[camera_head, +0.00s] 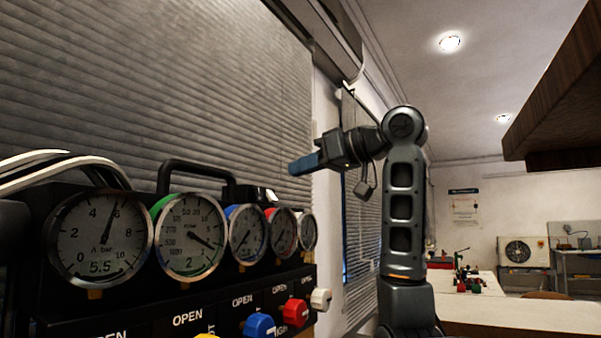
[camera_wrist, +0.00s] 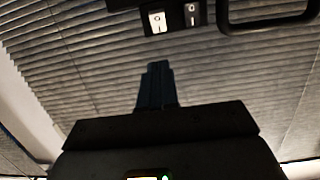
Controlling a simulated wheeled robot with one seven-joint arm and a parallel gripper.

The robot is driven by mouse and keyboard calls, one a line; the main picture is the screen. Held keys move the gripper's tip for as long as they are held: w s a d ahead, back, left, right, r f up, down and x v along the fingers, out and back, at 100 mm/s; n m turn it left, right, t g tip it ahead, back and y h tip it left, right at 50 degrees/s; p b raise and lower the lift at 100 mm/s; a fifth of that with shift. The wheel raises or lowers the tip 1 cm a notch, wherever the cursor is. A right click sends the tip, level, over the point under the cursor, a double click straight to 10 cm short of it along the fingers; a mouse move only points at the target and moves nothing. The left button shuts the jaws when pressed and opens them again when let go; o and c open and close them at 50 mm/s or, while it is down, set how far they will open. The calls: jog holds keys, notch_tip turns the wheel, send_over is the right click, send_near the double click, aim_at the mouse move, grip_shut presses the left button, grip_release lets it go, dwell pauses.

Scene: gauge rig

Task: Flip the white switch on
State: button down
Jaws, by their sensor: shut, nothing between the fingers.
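The white switch (camera_wrist: 157,20) is a small rocker with dark marks in a black housing, at the top of the wrist view. I cannot tell which way it is tipped. A small white piece (camera_head: 271,195) on top of the gauge rig in the head view looks like the same switch. My gripper (camera_head: 295,168) is shut and empty, held above the right part of the rig and pointing left. In the wrist view its fingertips (camera_wrist: 158,66) are below the switch in the picture, apart from it.
A dark switch (camera_wrist: 191,14) sits right beside the white one. A black carrying handle (camera_head: 195,167) rises from the rig top. Several round gauges (camera_head: 100,238) line its front, with coloured knobs below, including a red one (camera_head: 296,312). Grey blinds (camera_head: 150,80) hang behind.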

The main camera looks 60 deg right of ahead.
jog(key=s+r, duration=0.5)
jog(key=s, duration=0.1)
jog(key=shift+s+a+b, duration=0.2)
jog(key=shift+s+b, duration=0.15)
jog(key=shift+s, duration=0.05)
dwell(0.4)
